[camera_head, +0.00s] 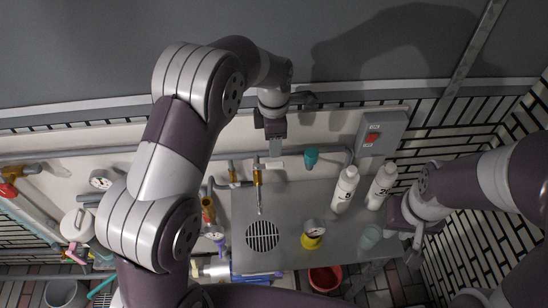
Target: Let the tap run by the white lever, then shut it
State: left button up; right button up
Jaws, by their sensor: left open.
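A brass tap (258,190) stands at the back of the grey counter, its spout pointing down toward a round dark drain grate (262,235). A small white lever (273,165) sticks out to the right near the tap's top. My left gripper (275,148) points down just above the white lever and is open; whether it touches the lever cannot be told. No water stream is clearly visible. My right gripper (415,240) is low at the right, beyond the counter's right part; its fingers are too unclear to tell their state.
Two white bottles (345,188) stand right of the tap. A teal knob (311,156) sits on the wall pipe, left of a grey switch box (381,133) with a red switch. A yellow-based gauge (313,232) stands on the counter (290,205). A red bucket (325,279) is below the front edge.

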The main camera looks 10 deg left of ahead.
pick_arm(q)
notch_tip(320, 180, up, 5)
jog(key=shift+f+p, duration=0.1)
jog(key=shift+p, duration=1)
